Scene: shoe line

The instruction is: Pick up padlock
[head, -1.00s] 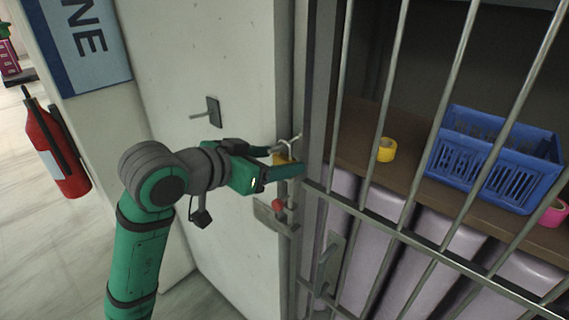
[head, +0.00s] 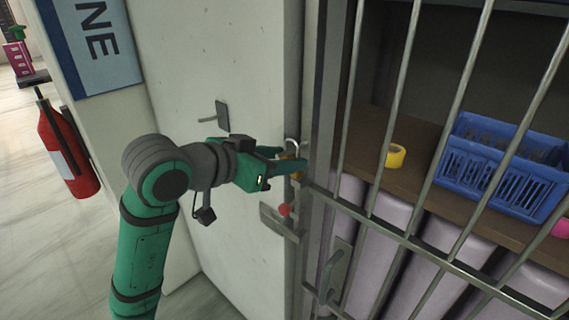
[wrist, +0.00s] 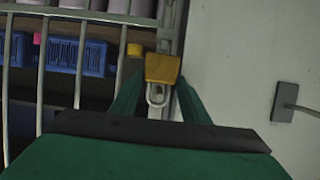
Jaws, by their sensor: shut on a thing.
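The padlock has a yellow-gold body and a pale metal shackle. In the wrist view the padlock (wrist: 162,68) sits between the two green fingers of my gripper (wrist: 160,85), which is shut on its body. In the head view the padlock (head: 293,148) shows its shackle upward, and its body is partly hidden by the fingers. My gripper (head: 290,162) is in front of the door frame, above a latch with a red knob (head: 284,210). The padlock appears clear of the latch.
A barred gate (head: 407,110) stands to the right. Behind it, a shelf (head: 425,190) holds a blue basket (head: 500,165) and a yellow tape roll (head: 395,156). A white door with a handle (head: 221,113) is behind my arm. A fire extinguisher (head: 67,150) stands at left.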

